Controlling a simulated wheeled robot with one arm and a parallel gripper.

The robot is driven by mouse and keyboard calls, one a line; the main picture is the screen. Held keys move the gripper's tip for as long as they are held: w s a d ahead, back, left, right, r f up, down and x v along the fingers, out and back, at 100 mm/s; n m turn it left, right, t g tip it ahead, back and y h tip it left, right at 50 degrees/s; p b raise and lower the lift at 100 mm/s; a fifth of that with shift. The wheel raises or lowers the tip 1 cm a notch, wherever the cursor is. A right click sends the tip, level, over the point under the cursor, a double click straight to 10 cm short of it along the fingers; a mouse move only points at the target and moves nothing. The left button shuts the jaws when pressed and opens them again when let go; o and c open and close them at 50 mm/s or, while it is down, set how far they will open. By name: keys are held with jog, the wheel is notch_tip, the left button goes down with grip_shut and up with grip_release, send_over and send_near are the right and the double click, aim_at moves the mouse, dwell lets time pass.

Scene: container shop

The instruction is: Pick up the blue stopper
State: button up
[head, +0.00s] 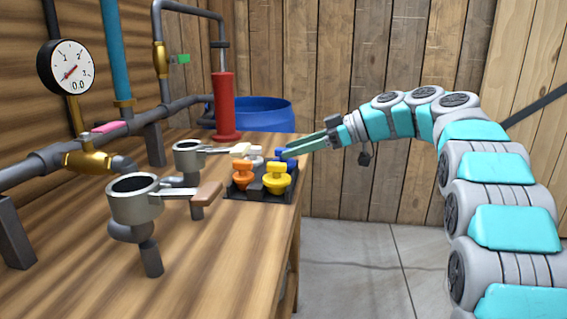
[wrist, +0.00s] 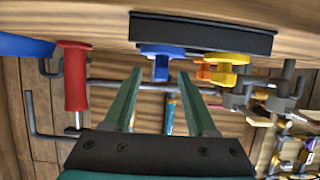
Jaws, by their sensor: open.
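The blue stopper (head: 279,154) sits at the back right of a black tray (head: 232,194) on the workbench, largely hidden behind my gripper's tip and the yellow stopper in the head view. It also shows in the wrist view (wrist: 161,52), straight ahead of my gripper (wrist: 160,73). My gripper (head: 287,152) is open, its two green fingers on either side of the stopper's narrow blue part. I cannot tell whether either finger touches it. Nothing is held.
Orange (head: 242,175) and yellow (head: 277,178) stoppers stand close by in the tray, with a whitish one behind. Two metal cups with handles (head: 136,205), a red cylinder (head: 224,105) and pipes crowd the bench (head: 200,260). A blue barrel (head: 265,112) stands behind. The floor at right is clear.

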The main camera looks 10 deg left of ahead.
jog(key=shift+x, duration=1.55)
grip_shut()
